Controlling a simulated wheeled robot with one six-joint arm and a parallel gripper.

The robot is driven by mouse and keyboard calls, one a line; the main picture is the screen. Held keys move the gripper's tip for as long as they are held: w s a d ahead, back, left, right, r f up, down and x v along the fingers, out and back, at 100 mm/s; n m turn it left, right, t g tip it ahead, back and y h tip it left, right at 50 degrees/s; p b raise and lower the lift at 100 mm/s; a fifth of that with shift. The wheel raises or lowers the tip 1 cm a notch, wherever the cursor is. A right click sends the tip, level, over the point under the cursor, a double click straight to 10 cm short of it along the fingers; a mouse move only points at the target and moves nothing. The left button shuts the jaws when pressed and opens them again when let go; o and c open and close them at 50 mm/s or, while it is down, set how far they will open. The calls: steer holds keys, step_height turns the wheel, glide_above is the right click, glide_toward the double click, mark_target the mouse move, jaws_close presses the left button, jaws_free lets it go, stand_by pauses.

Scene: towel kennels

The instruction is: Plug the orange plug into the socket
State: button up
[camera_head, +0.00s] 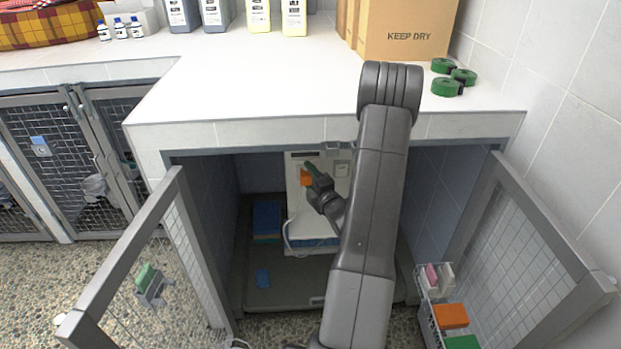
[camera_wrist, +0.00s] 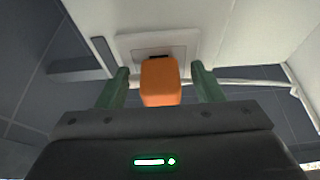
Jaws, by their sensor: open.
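The orange plug (camera_head: 306,177) is inside the open kennel, up against a white upright panel (camera_head: 293,195). In the wrist view the orange plug (camera_wrist: 160,82) stands between the two green fingers of my gripper (camera_wrist: 160,68), with a gap on each side. My gripper (camera_head: 314,174) is open around the plug and not closed on it. Just beyond the plug is a white socket plate (camera_wrist: 182,47) with a dark patch at its lower middle. The plug covers part of the plate, so I cannot tell how deep it sits.
The kennel's mesh doors stand open at left (camera_head: 128,262) and right (camera_head: 530,235). A white counter (camera_head: 260,90) spans above the opening. A wire basket (camera_head: 428,318) hangs on the right door. A blue folded towel (camera_head: 266,220) lies inside. A pale cable (camera_head: 287,240) hangs below the panel.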

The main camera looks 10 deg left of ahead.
steer(key=shift+s+d, duration=0.1)
steer(key=v, duration=1.3)
steer(key=shift+s+d, duration=0.15)
steer(key=shift+d, duration=0.05)
steer(key=x, duration=1.3)
steer(key=shift+w+a, duration=0.25)
steer(key=shift+a, duration=0.05)
steer(key=shift+s+d, duration=0.15)
steer(key=shift+s, duration=0.25)
